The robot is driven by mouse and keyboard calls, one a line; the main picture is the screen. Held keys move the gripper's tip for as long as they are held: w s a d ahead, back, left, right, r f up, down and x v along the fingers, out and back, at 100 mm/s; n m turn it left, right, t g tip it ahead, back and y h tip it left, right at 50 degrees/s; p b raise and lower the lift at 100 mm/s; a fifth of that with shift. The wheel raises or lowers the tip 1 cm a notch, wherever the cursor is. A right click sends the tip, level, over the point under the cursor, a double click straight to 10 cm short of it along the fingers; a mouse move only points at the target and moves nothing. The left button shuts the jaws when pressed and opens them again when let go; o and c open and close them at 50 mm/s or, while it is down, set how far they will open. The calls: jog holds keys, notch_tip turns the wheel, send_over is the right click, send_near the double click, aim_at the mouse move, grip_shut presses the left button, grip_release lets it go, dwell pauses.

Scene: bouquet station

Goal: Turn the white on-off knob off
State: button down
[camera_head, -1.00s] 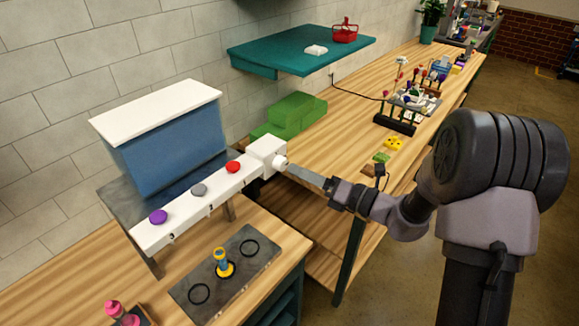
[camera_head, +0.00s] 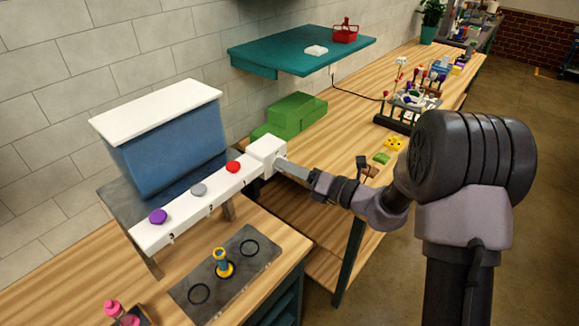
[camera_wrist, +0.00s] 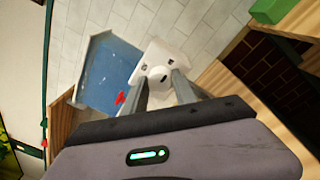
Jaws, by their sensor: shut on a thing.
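The white on-off knob sits on the end face of the white box (camera_head: 265,153) at the right end of the white dispenser bar (camera_head: 200,205). In the wrist view, the knob (camera_wrist: 157,72) shows as a round white piece between the fingertips, in front of the box. My gripper (camera_head: 281,164) reaches the box's end from the right and is shut on the knob. In the wrist view, my gripper (camera_wrist: 160,82) has its two grey fingers on either side of the knob. In the head view the fingers mostly hide the knob.
The bar carries purple (camera_head: 158,216), grey (camera_head: 199,189) and red (camera_head: 233,167) buttons, with a blue tank (camera_head: 165,150) behind. A yellow-and-blue piece (camera_head: 223,264) stands on a grey plate below. Green blocks (camera_head: 290,117) lie behind the box.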

jog(key=shift+n, duration=0.3)
jog(key=n+h+b, duration=0.1)
jog(key=n+b, duration=0.7)
jog(key=b, duration=0.1)
jog(key=n+h+b, duration=0.1)
jog(key=n+b, duration=0.7)
jog(key=shift+s+a+t+b, duration=0.15)
jog(key=shift+s+t+b, duration=0.05)
jog(key=shift+t+b, duration=0.2)
jog(key=shift+r, duration=0.1)
jog(key=c, duration=1)
grip_release()
